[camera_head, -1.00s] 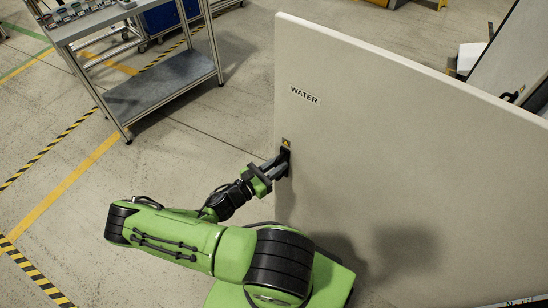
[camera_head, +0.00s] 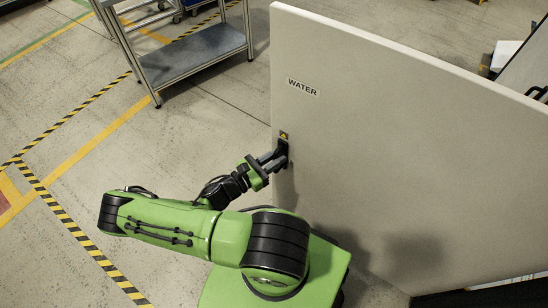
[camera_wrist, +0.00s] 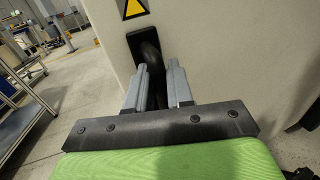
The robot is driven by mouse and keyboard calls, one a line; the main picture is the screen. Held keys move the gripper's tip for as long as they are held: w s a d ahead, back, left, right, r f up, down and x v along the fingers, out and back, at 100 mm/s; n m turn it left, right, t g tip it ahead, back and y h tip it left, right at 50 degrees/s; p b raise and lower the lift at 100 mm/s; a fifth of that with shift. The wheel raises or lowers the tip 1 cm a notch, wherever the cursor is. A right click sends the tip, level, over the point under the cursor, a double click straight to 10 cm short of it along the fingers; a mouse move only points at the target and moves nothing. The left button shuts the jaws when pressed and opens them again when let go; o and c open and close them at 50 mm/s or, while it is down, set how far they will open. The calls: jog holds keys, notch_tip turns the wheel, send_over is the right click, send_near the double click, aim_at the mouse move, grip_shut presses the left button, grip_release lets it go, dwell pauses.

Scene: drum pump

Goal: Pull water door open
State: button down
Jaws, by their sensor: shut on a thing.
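The water door (camera_head: 400,150) is a large pale panel with a "WATER" label, standing swung out across the right of the head view. Its black handle (camera_head: 283,150) sits near the panel's left edge, below a small yellow warning sticker (camera_head: 284,135). My gripper (camera_head: 274,157) is at this handle, its fingers shut on it. In the wrist view my two grey fingers (camera_wrist: 160,85) lie on either side of the dark handle (camera_wrist: 148,55), with the door (camera_wrist: 230,60) behind. The fingers partly hide the handle.
A metal cart (camera_head: 195,55) with a grey lower shelf stands at the upper left. Yellow and black striped floor tape (camera_head: 75,228) runs across the left. The floor left of my arm is clear. An opening with dark equipment (camera_head: 530,65) shows behind the door at the right.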

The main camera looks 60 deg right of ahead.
jog(key=c, duration=1.2)
grip_release()
jog(key=shift+s, duration=0.1)
jog(key=shift+o, duration=0.2)
jog(key=v, duration=1.5)
jog(key=shift+a, duration=0.35)
